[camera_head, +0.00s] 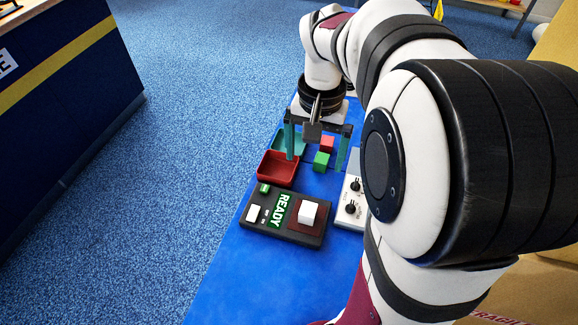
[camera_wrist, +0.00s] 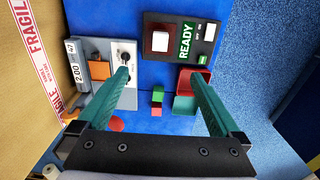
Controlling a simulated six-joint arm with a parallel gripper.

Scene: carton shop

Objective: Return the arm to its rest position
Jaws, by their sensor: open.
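My gripper (camera_head: 316,158) is open, with two teal fingers pointing down over the blue work surface. In the wrist view my gripper (camera_wrist: 158,78) shows its fingers spread wide with nothing between them. Below and between them lie a green block (camera_head: 321,161) and a red block (camera_head: 327,143); the green block also shows in the wrist view (camera_wrist: 158,96), with red beside it. The arm reaches forward from the right in the head view and hides part of the surface.
A red tray (camera_head: 277,168) and a teal tray (camera_head: 280,144) sit by the left finger. Nearer are a black READY panel (camera_head: 270,232) with a white button and a grey knob box (camera_head: 350,213). A taped carton (camera_wrist: 28,50) stands at the wrist view's left.

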